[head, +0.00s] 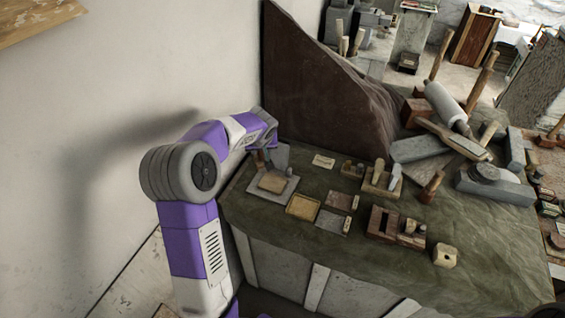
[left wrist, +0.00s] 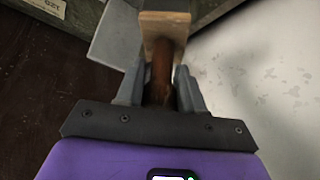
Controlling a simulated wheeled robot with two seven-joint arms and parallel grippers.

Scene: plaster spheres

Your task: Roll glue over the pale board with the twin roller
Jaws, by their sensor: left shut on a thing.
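My left gripper (head: 262,160) is at the left end of the cloth-covered bench, low beside a grey slab. In the left wrist view, the fingers of the left gripper (left wrist: 160,88) are shut on a brown wooden handle (left wrist: 161,70) with a pale wooden block (left wrist: 165,24) at its far end. This looks like the twin roller; its rollers are hidden. A pale tan board (head: 272,183) lies on a light grey plate (head: 284,194) just below the gripper in the head view. I cannot tell whether the tool touches it. My right gripper is not in view.
A tan tray (head: 303,207) lies right of the plate, with small wooden blocks and tools beyond. A tall dark slab (head: 320,85) rises behind the gripper. A pale wall (head: 120,100) is at left. Stacked stones and mallets (head: 450,130) crowd the bench's right side.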

